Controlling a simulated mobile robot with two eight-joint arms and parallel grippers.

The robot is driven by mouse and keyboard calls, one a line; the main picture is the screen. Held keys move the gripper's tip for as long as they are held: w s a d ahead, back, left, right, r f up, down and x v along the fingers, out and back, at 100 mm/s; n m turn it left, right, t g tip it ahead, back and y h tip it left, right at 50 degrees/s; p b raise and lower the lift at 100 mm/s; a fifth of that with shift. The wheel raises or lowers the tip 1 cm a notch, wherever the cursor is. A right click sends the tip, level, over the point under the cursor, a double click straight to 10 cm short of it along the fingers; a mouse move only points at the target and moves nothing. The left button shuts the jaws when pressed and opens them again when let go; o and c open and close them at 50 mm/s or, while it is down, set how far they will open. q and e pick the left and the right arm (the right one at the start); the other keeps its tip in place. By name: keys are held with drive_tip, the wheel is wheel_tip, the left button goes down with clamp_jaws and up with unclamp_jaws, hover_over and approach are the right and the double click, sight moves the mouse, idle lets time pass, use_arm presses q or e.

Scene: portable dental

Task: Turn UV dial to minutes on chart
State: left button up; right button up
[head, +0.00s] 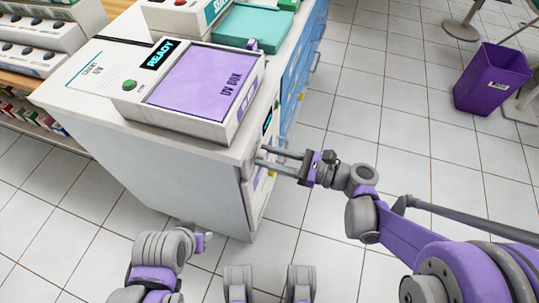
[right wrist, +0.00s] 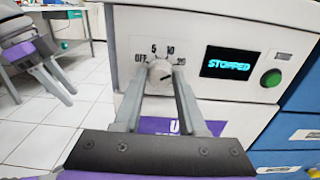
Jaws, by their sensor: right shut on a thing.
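The UV dial (right wrist: 159,72) is a round white knob on a white front panel, marked OFF, 5, 10 and 20. My right gripper (head: 260,156) reaches the cabinet front, and its two fingers are shut on the dial, one at each side. A dark mark on the knob points toward the lower right; its exact setting is hard to read. Right of it, a display (right wrist: 229,63) reads STOPPED beside a green button (right wrist: 271,78). The UV box (head: 198,84) has a purple lid. My left arm shows at the lower left; its fingers are unclear.
The white cabinet (head: 150,165) carries the UV box, a display reading READY (head: 160,54) and a teal tray (head: 252,36). Blue drawers (head: 296,75) stand beyond. A purple bin (head: 491,78) is at the right.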

clamp_jaws()
drive_tip(key=shift+w+n+p, duration=0.1)
drive_tip(key=shift+n+p, duration=1)
drive_tip(key=shift+n, duration=6.8)
drive_tip(key=o, duration=1.1)
unclamp_jaws()
drive_tip(key=shift+r, duration=0.1)
drive_tip(key=p+v, duration=0.1)
drive_tip(key=v, duration=1)
